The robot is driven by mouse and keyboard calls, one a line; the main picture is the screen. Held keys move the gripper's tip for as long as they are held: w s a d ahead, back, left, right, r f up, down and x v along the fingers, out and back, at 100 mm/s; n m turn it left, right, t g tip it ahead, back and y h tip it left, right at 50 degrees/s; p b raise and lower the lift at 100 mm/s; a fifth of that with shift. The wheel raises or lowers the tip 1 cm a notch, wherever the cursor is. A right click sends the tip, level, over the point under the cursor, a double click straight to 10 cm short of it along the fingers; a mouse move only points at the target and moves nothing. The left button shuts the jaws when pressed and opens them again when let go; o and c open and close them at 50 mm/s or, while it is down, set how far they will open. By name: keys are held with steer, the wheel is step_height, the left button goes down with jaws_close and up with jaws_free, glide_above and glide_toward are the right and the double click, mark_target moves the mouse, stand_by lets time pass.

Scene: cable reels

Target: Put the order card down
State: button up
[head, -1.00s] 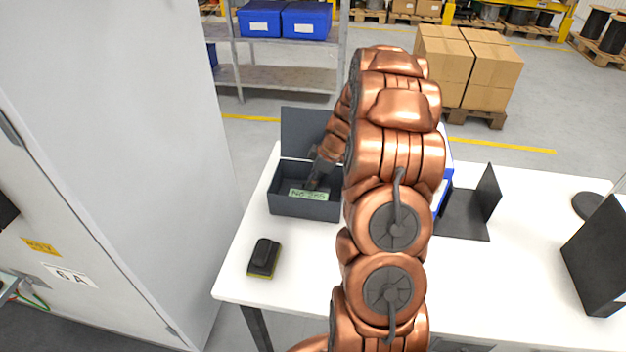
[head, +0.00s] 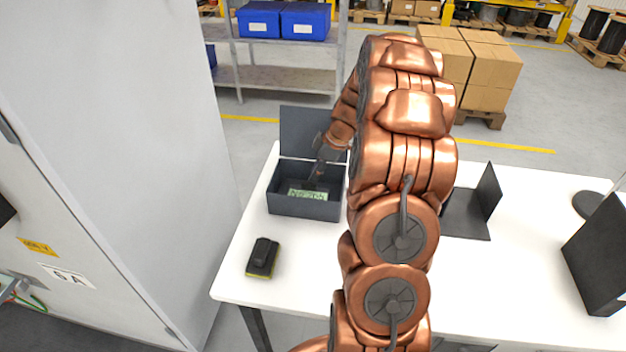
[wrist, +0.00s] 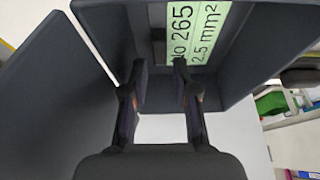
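The order card (head: 307,194) is light green with dark print and lies inside the dark open box (head: 304,208) at the left of the white table. In the wrist view the card (wrist: 205,30) reads "No 265" and "2.5 mm2", partly cut off by the top edge. My gripper (head: 311,184) reaches down into the box at the card's edge. In the wrist view its two fingers (wrist: 160,66) stand apart with a gap between them. The right fingertip overlaps the card's near corner; whether it touches the card I cannot tell.
The box's lid (head: 305,130) stands up behind it. A black and yellow block (head: 263,257) lies on the table (head: 235,275) in front of the box. A black angled stand (head: 467,213) is to the right. A tall grey cabinet (head: 110,130) is close on the left.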

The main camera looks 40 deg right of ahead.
steer(key=b+v, duration=0.1)
steer(key=v, duration=0.7)
steer(key=s+a+r+m+g, duration=0.2)
steer(key=s+a, duration=0.2)
steer(key=a, duration=0.7)
steer(key=s+a+r+m+g, duration=0.15)
steer(key=s+a, duration=0.35)
steer(key=a, duration=0.5)
steer(key=s+a+m+g+h, duration=0.1)
steer(key=s+a, duration=0.3)
steer(key=s, duration=0.6)
steer(key=s+a+m+h, duration=0.2)
steer(key=s+a+m, duration=0.2)
steer(key=s, duration=0.7)
steer(key=shift+a+f+g, duration=0.35)
steer(key=shift+a+f, duration=0.05)
steer(key=shift+f, duration=0.05)
steer(key=shift+s+r, duration=0.1)
